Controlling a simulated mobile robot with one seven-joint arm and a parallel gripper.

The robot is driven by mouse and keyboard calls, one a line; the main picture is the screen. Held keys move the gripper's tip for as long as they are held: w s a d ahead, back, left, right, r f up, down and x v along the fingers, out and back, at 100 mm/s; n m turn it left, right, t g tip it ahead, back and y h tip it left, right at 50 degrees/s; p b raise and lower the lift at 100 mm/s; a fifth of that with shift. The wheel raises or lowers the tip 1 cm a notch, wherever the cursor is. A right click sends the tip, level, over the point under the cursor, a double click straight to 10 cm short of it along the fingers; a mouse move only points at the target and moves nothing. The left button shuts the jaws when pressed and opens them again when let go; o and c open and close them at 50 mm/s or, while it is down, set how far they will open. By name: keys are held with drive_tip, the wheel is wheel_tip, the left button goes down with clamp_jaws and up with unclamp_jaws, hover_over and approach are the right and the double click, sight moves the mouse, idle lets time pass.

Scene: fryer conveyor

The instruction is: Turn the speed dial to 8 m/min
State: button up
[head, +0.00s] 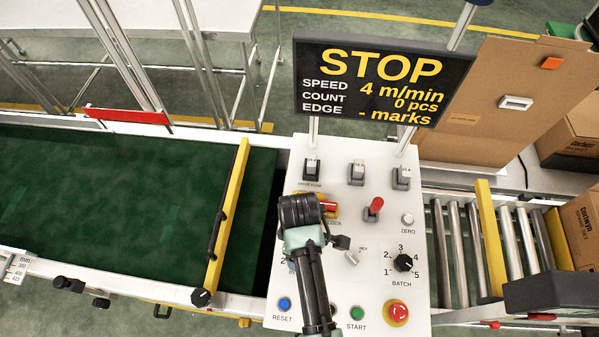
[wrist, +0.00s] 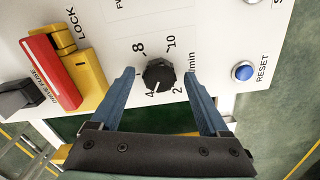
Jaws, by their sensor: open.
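The speed dial (wrist: 159,74) is a round black knob on the white control panel, in the middle of the wrist view. Its white mark points at or close to the 4; marks 2, 8, 10 and m/min are visible around it. My gripper (wrist: 161,80) is open, with one blue finger on each side of the dial. Gaps show between the fingers and the knob in this view; their height over the panel is hard to tell. In the head view my arm hides the dial. The display (head: 384,80) reads STOP, speed 4 m/min, count 0 pcs.
A red and yellow lock switch (wrist: 60,75) is left of the dial and the blue RESET button (wrist: 243,71) right. The panel also holds a BATCH dial (head: 403,263), green START button (head: 357,313) and red stop button (head: 397,313). A green belt (head: 110,190) lies left.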

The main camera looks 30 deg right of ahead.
clamp_jaws()
idle(0.3)
drive_tip(key=shift+r, duration=0.1)
